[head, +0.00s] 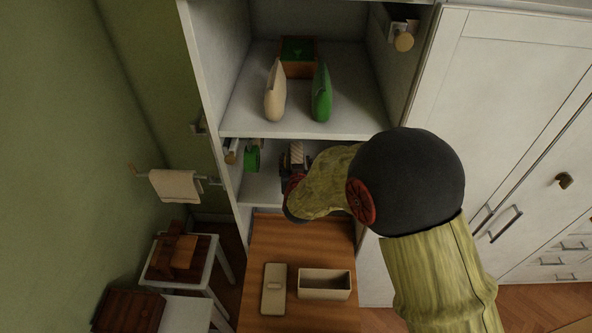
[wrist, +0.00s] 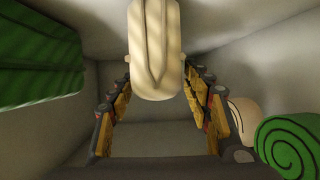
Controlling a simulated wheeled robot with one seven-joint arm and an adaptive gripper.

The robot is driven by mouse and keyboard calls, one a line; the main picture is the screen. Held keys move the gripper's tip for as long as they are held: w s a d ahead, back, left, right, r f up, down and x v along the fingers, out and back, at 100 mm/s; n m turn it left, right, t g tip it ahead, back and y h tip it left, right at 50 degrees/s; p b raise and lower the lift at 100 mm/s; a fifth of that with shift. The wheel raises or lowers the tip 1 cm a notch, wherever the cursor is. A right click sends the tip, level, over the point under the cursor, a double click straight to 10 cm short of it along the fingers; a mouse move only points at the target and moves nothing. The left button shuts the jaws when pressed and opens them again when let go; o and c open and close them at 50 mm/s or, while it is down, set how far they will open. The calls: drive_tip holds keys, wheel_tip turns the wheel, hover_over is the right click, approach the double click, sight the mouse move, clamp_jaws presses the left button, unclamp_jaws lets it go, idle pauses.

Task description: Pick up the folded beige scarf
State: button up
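The folded beige scarf (wrist: 155,50) shows at the top middle of the wrist view, its long fold facing me. My gripper (wrist: 157,78) is open, with one finger on each side of the scarf's near end. Gaps show between the scarf and both fingers lower down; I cannot tell whether the fingertips touch it. In the head view my gripper (head: 293,168) reaches into the lower shelf compartment, and my arm hides part of that space.
A green folded cloth (wrist: 40,65) is left in the wrist view; a green roll (wrist: 288,150) and a beige roll (wrist: 243,115) are at right. Cream (head: 275,95) and green (head: 321,95) items stand on the upper shelf (head: 285,127). An open box (head: 324,284) sits on the wooden surface.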

drive_tip(key=c, duration=1)
drive_tip(key=shift+c, duration=0.4)
